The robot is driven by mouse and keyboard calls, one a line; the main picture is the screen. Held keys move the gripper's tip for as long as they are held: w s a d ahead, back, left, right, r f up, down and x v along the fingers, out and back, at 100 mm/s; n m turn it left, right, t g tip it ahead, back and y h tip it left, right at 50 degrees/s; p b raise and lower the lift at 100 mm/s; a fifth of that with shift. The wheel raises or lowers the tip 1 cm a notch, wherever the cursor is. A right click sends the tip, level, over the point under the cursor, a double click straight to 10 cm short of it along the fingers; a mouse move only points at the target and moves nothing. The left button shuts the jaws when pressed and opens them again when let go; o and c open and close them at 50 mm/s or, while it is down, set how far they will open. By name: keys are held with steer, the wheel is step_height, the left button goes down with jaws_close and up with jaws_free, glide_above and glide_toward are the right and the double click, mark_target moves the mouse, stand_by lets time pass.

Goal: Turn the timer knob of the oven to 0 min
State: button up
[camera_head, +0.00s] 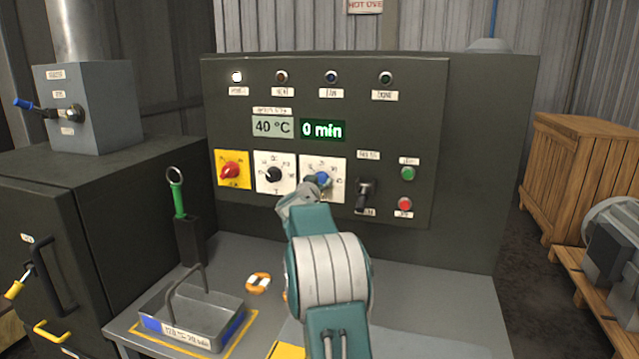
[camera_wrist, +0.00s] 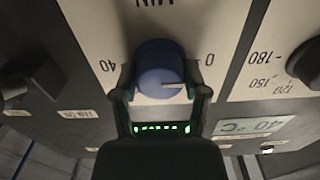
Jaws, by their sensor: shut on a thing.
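The timer knob (camera_head: 320,179) is blue and sits on a white dial plate in the oven's control panel. In the wrist view the knob (camera_wrist: 161,70) lies between my gripper's fingers (camera_wrist: 160,80), which are shut on its sides. The white pointer line on the knob points toward the 0 mark (camera_wrist: 209,58), with 40 on the opposite side. The green timer display (camera_head: 322,130) reads 0 min. My gripper (camera_head: 312,186) partly covers the knob in the head view.
Left of the timer are a black temperature knob (camera_head: 273,174) and a red switch (camera_head: 231,170). A black lever (camera_head: 365,195), a green button (camera_head: 407,173) and a red button (camera_head: 405,204) are to the right. A tray (camera_head: 195,312) stands on the bench below.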

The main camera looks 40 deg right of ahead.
steer(key=shift+w+a+f+n, duration=0.1)
steer(key=shift+w+f+n, duration=0.1)
steer(key=shift+n, duration=0.1)
steer(key=o, duration=1.1)
steer(key=shift+o, duration=0.2)
steer(key=shift+d, duration=0.2)
steer(key=shift+r, duration=0.1)
steer(key=shift+s+a, duration=0.15)
steer(key=shift+a, duration=0.05)
steer(key=v, duration=1.1)
steer(key=shift+a, duration=0.25)
